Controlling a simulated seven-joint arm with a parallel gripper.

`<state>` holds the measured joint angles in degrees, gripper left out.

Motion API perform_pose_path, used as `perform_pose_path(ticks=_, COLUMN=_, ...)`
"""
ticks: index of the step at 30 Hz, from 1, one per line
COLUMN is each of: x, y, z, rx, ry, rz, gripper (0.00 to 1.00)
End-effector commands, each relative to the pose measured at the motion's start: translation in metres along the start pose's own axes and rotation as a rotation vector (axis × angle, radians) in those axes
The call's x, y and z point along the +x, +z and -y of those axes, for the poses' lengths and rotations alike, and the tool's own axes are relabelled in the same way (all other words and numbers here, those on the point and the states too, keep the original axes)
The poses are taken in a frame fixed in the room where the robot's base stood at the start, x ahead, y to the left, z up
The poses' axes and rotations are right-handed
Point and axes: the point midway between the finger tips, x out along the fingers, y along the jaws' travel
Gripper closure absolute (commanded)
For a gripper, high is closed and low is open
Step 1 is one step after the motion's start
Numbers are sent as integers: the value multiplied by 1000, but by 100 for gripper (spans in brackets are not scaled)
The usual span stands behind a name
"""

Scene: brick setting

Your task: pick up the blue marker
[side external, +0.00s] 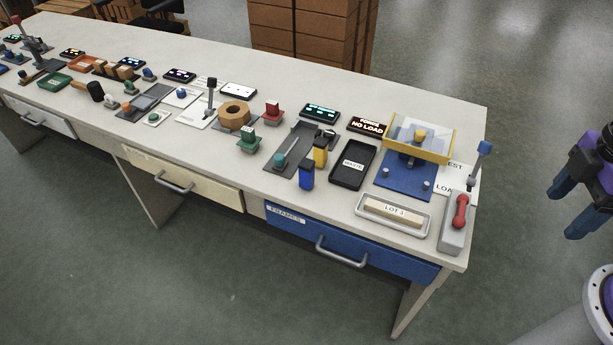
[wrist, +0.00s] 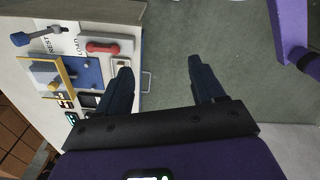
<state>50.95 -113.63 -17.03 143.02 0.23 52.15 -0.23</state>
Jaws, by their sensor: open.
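A short, upright blue piece with a dark end (side external: 307,177), which looks like the blue marker, stands near the front edge of the bench in the side view. A similar yellow piece (side external: 320,154) stands just behind it. My gripper (side external: 571,205) is at the far right, off the bench end and well apart from the blue piece. In the wrist view my gripper (wrist: 160,68) has its two dark fingers wide apart with nothing between them. I cannot make out the blue piece in the wrist view.
A black tray (side external: 336,177) sits right of the blue piece, and a grey plate (side external: 278,166) lies left of it. A blue-and-yellow fixture (side external: 404,181), a red-handled box (side external: 450,235) and a lever (side external: 479,160) crowd the near bench end. Open floor surrounds my gripper.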

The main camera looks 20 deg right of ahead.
Motion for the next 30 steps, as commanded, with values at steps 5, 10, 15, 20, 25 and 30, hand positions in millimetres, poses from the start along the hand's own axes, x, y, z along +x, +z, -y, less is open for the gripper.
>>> perform_pose_path(ticks=5, x=1, y=-37, z=-11, rx=20, ry=-14, rz=-23, gripper=32)
perform_pose_path(ticks=10, x=5, y=-96, z=-32, rx=52, ry=-32, rz=-67, gripper=32)
perform_pose_path(ticks=15, x=12, y=-155, z=-58, rx=88, ry=-41, rz=-116, gripper=32)
perform_pose_path(ticks=20, x=24, y=-207, z=-86, rx=122, ry=-41, rz=-162, gripper=32)
perform_pose_path(ticks=25, x=39, y=-257, z=-119, rx=161, ry=-32, rz=-211, gripper=32)
perform_pose_path(ticks=30, x=59, y=-301, z=-155, rx=202, ry=-13, rz=-258, gripper=32)
